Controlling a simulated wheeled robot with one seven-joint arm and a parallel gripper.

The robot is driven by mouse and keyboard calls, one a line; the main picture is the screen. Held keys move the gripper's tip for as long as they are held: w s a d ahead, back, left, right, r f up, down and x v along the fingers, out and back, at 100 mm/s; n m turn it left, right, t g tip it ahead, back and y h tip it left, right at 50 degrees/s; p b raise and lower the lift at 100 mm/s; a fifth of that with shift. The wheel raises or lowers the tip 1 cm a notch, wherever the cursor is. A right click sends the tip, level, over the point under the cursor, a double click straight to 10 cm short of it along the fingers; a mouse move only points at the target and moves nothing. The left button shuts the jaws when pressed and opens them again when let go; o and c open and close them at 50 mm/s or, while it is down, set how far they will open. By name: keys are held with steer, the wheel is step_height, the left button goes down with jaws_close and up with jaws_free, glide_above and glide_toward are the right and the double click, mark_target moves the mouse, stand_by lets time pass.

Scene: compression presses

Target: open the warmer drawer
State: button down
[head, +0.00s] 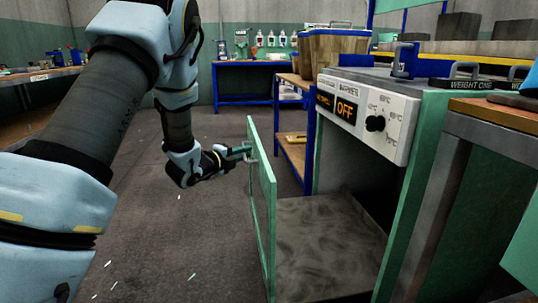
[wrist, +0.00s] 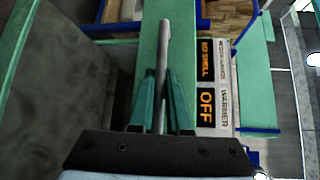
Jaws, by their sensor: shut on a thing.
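The warmer (head: 368,115) is a grey box with green edges and a white control panel on the right in the head view. Its green drawer front (head: 262,205) stands well out from the box, with a mottled grey drawer floor (head: 330,235) showing behind it. My gripper (head: 246,153) is at the upper outer side of the front. In the wrist view, my gripper (wrist: 162,105) has its green fingers on both sides of the grey bar handle (wrist: 163,50), shut on it. The warmer's OFF display (wrist: 206,107) also shows there.
A dial (head: 375,123) sits on the control panel. Weights (head: 465,84) lie on top of the warmer. A wooden crate (head: 335,48) on a shelf stands behind it. A workbench (head: 45,75) is at far left. The floor (head: 170,240) left of the drawer front is clear.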

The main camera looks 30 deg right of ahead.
steer(key=shift+w+a+f, duration=0.1)
steer(key=shift+w+a, duration=0.15)
steer(key=shift+a, duration=0.35)
steer(key=shift+w+a+r, duration=0.1)
steer(key=shift+w+a, duration=0.1)
steer(key=shift+a, duration=0.4)
steer(key=shift+w+a+f, duration=0.1)
steer(key=shift+w+a, duration=0.15)
steer(key=shift+a, duration=0.35)
steer(key=c, duration=0.9)
jaws_free()
steer(key=p+v, duration=0.1)
steer(key=v, duration=0.9)
steer(key=shift+s+a+p, duration=0.2)
steer(key=shift+a+p, duration=0.1)
steer(key=shift+p, duration=0.05)
